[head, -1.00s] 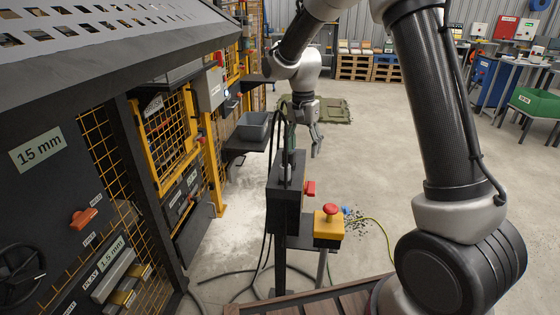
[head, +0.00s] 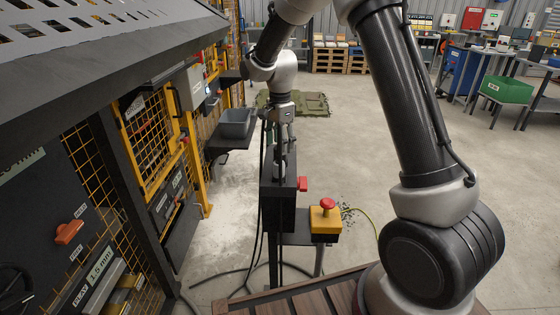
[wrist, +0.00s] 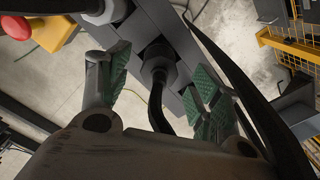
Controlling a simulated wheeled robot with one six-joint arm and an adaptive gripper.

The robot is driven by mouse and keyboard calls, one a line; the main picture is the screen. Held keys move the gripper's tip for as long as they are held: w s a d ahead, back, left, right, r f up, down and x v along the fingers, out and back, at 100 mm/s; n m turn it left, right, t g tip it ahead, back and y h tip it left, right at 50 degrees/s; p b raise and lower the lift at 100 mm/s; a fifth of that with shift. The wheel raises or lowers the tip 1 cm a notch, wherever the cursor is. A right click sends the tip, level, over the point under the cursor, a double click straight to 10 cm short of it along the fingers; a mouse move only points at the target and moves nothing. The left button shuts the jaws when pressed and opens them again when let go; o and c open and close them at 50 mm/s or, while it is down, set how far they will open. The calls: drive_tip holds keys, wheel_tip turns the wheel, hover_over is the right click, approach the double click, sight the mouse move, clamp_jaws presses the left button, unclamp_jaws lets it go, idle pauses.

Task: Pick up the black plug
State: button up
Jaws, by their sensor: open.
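A black plug (wrist: 158,70) with a thick black cable sits in a dark box (wrist: 185,50) in the wrist view, between the two green-padded fingers of my gripper (wrist: 158,82). The fingers are open, one on each side, and I cannot tell whether either touches the plug. In the head view my gripper (head: 284,138) is over the top of the dark box (head: 278,206), and the plugs there are hard to tell apart from the cables.
A yellow box with a red emergency button (head: 325,218) stands right of the dark box. A grey tray (head: 234,123) on a shelf and yellow mesh fencing (head: 150,135) are at the left. Black cables hang and loop by the box. Open floor lies behind.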

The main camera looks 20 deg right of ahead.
wheel_tip(320, 180, down, 4)
drive_tip(key=shift+r, duration=0.25)
drive_tip(key=c, duration=1.2)
